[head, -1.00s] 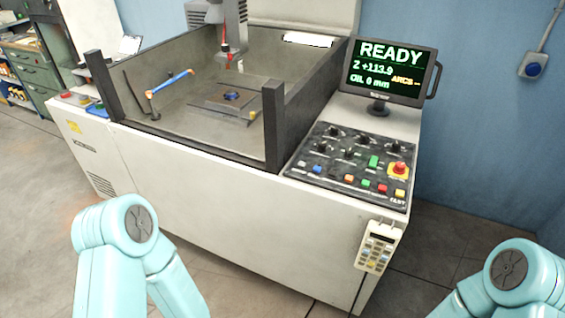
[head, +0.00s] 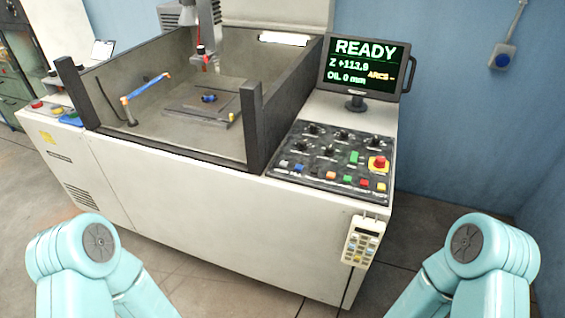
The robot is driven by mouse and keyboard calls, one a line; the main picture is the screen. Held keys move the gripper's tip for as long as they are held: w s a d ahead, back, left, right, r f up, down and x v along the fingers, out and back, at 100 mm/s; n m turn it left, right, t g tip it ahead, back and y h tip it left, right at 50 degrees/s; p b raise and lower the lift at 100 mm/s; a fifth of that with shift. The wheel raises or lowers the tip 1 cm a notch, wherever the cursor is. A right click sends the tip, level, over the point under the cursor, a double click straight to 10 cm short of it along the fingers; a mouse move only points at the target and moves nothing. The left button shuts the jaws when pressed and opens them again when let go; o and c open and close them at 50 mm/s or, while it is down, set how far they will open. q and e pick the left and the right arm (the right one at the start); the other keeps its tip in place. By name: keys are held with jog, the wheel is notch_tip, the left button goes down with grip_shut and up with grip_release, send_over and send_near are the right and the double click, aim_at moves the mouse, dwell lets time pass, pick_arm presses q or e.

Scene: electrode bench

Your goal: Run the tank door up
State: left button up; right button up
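The machine's tank (head: 150,136) is an open grey basin with two dark posts at its front corners. No raised door panel shows between the left post (head: 76,92) and the right post (head: 252,125); the front is low and I see into the tank. The control panel (head: 330,160) right of the tank carries several coloured buttons, knobs and a red emergency stop (head: 378,163). The monitor (head: 364,65) reads READY, Z +113.9 or similar, OIL 0 mm. Only the upper parts of my two arms show at the bottom; neither gripper is in view.
A white keypad pendant (head: 362,241) hangs on the machine's front right corner. Inside the tank are a blue-orange pipe (head: 148,87) and a plate with a small dark-blue workpiece (head: 209,98), below the machine head (head: 205,50). Floor in front is clear.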

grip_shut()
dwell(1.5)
